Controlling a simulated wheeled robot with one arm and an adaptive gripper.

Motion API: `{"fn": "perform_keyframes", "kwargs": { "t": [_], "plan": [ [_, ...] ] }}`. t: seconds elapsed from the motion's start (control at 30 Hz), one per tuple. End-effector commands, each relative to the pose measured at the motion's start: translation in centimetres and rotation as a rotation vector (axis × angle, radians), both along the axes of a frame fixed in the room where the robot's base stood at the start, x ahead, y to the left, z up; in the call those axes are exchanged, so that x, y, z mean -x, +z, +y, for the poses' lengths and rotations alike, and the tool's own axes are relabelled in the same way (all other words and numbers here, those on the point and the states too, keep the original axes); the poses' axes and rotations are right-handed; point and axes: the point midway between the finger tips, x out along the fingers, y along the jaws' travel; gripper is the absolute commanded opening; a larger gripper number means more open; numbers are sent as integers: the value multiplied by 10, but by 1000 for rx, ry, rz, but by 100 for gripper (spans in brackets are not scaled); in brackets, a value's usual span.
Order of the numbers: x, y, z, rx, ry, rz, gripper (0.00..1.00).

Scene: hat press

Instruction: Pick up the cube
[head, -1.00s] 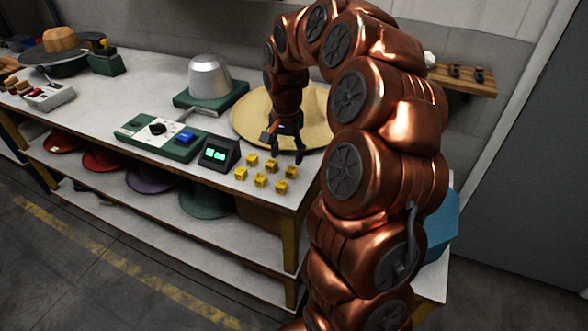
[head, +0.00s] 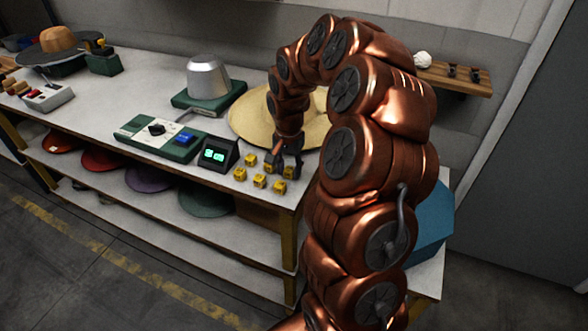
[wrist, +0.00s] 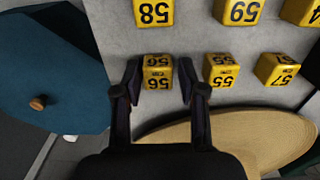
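Several small yellow cubes with black numbers sit on the pale bench top. In the wrist view, the cube marked 56 (wrist: 158,72) lies between the two dark fingertips of my gripper (wrist: 158,78), with narrow gaps at its sides. My gripper is open. Cube 55 (wrist: 221,71) and cube 57 (wrist: 276,70) are to its right; cube 58 (wrist: 153,12) and cube 59 (wrist: 237,10) are in the row above. In the head view, my gripper (head: 283,170) is down at the right end of the cube group and partly hides the cube (head: 290,173) there.
A straw hat brim (head: 245,118) lies behind my gripper, and it also shows below the cubes in the wrist view (wrist: 215,135). A display box (head: 217,154) and control panel (head: 160,137) stand left of the cubes. A blue object (wrist: 50,70) is at the wrist view's left.

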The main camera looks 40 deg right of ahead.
Motion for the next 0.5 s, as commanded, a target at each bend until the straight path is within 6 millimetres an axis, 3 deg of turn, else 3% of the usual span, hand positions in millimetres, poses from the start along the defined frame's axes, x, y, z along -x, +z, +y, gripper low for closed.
{"fn": "perform_keyframes", "kwargs": {
  "t": [0.23,0.5],
  "plan": [
    [0,0,0,0,0,0,13],
    [0,1,0,0,0,0,13]
  ]
}}
